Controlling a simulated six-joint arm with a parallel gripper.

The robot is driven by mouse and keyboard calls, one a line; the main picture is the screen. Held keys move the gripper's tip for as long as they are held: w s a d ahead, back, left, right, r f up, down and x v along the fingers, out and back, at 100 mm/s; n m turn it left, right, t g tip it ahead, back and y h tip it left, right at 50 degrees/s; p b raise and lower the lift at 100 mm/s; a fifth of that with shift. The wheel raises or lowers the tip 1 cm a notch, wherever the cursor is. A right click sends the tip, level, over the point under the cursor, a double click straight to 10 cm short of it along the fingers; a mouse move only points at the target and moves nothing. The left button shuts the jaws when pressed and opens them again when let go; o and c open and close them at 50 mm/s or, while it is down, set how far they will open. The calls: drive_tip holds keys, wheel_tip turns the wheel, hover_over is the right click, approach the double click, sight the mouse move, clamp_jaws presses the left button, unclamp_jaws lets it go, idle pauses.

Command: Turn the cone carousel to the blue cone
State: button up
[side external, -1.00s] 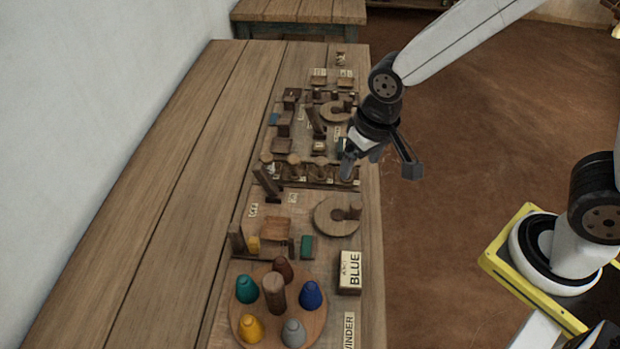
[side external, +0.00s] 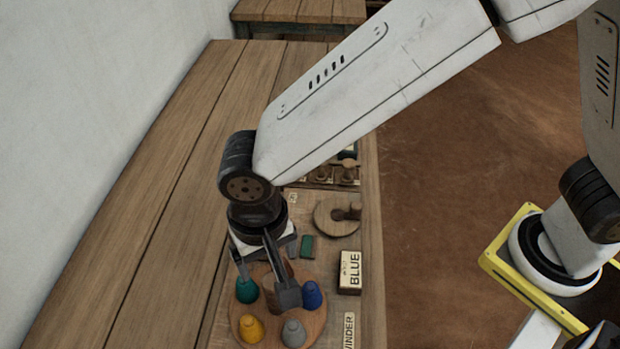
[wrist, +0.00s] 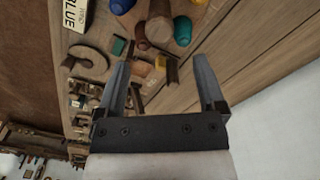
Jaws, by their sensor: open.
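The cone carousel (side external: 272,323) is a round wooden disc at the near end of the bench. The blue cone (side external: 312,295) stands on its right side, beside the BLUE card block (side external: 349,272). A teal cone (side external: 246,291), a yellow cone (side external: 251,329) and a grey cone (side external: 293,333) stand around it. My gripper (side external: 266,286) is open over the back of the carousel and hides much of the centre post and brown cone. In the wrist view, the centre post (wrist: 158,14) and brown cone (wrist: 141,39) show beyond my open fingers (wrist: 161,62). I cannot tell whether they touch anything.
A wooden disc with a handle (side external: 335,217) and a small green block (side external: 307,246) lie behind the carousel. A sign ending in INDER (side external: 349,331) lies at the front right. The bench's left planks (side external: 130,260) are clear. My arm hides much of the far bench.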

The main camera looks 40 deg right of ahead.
drive_tip(key=shift+f, duration=0.1)
drive_tip(key=shift+f, duration=3.8)
clamp_jaws()
